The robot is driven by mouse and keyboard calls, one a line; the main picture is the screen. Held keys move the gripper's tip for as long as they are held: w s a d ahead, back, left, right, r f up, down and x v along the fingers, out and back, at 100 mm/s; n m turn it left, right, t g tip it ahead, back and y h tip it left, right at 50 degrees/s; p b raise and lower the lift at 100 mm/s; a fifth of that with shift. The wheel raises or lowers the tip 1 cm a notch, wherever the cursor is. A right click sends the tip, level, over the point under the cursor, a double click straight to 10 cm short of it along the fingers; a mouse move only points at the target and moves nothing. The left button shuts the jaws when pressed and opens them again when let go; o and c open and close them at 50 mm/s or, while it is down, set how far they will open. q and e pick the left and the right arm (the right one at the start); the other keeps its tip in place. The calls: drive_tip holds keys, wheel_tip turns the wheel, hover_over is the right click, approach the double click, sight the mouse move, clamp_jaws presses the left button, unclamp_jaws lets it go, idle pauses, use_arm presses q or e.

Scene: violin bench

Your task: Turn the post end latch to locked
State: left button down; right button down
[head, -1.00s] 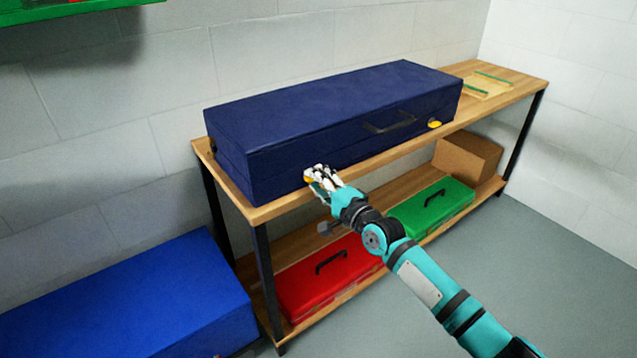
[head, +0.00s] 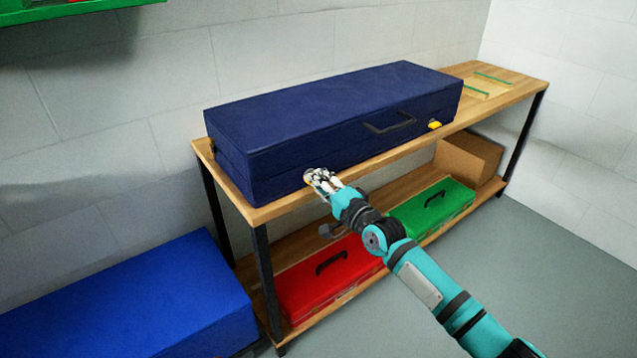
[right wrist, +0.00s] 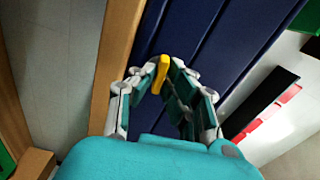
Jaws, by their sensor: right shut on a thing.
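A long dark blue case (head: 330,112) lies shut on the wooden bench top, with a black handle (head: 390,122) on its front face. My right gripper (head: 314,174) is at the front face near the case's left end. In the right wrist view, its fingers are shut on a yellow latch (right wrist: 162,75) on the case (right wrist: 215,65). In the head view, the fingers mostly hide this latch. A second yellow latch (head: 435,125) shows on the front face right of the handle, out of the gripper's reach. My left gripper is not in view.
The bench top (head: 510,83) has free room at its right end, beside green-edged pieces. The lower shelf holds a red case (head: 330,275), a green case (head: 435,207) and a cardboard box (head: 470,158). A bright blue box (head: 130,300) stands at left.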

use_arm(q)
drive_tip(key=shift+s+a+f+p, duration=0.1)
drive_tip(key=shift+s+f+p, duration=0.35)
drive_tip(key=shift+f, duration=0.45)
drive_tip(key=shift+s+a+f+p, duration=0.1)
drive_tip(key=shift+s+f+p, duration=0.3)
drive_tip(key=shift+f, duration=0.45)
use_arm(e)
drive_tip(key=shift+f+n, duration=0.1)
drive_tip(key=shift+n, duration=8.3)
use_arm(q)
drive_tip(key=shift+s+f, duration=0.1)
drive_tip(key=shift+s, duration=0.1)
use_arm(e)
drive_tip(key=c, duration=1.4)
unclamp_jaws()
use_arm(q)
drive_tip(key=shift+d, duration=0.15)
